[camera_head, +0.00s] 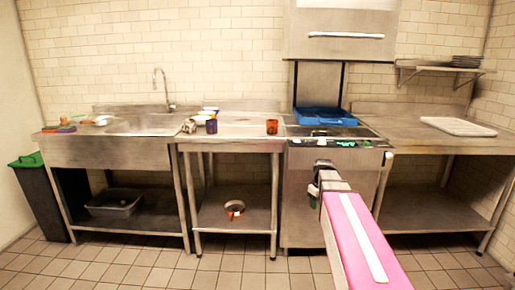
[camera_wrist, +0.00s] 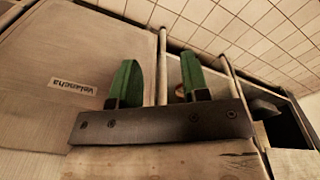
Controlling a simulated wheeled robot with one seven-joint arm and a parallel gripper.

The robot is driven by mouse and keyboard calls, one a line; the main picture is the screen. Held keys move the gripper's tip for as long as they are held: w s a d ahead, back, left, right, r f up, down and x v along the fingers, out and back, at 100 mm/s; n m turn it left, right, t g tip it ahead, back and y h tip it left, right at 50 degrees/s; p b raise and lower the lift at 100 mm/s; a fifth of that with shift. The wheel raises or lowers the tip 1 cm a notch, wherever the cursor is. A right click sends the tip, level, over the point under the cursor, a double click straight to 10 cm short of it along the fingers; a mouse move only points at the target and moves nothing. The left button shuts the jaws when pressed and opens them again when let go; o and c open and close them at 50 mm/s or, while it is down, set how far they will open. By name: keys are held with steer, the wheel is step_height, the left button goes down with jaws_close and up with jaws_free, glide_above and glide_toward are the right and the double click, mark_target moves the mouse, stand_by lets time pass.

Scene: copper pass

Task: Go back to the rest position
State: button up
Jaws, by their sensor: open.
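My gripper (camera_wrist: 160,78) shows in the wrist view with its two green fingers apart and nothing between them. In the head view my pink arm reaches forward from the lower right, and its dark end (camera_head: 322,178) is in front of the steel dishwasher unit (camera_head: 300,205). The fingers cannot be made out clearly there. In the wrist view a steel panel with a printed label (camera_wrist: 71,86) lies beyond the left finger, and table legs and floor tiles lie beyond the right one.
A sink counter (camera_head: 105,152) is at left, with a green-lidded bin (camera_head: 27,161) beside it. An orange cup (camera_head: 272,127) and a dark purple cup (camera_head: 211,126) stand on the middle counter. A blue rack (camera_head: 322,115) is under the raised hood. A pale tray (camera_head: 458,126) lies right. The floor ahead is clear.

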steer(key=s+a+f+m, duration=0.3)
steer(key=s+f, duration=0.3)
steer(key=s, duration=0.2)
steer(key=s+a+f+m, duration=0.3)
steer(key=s+a+f, duration=0.1)
steer(key=s+f, duration=0.3)
steer(key=shift+s+a+f+m+g, duration=0.2)
steer(key=shift+s+a+m+g, duration=0.15)
steer(key=shift+s, duration=0.25)
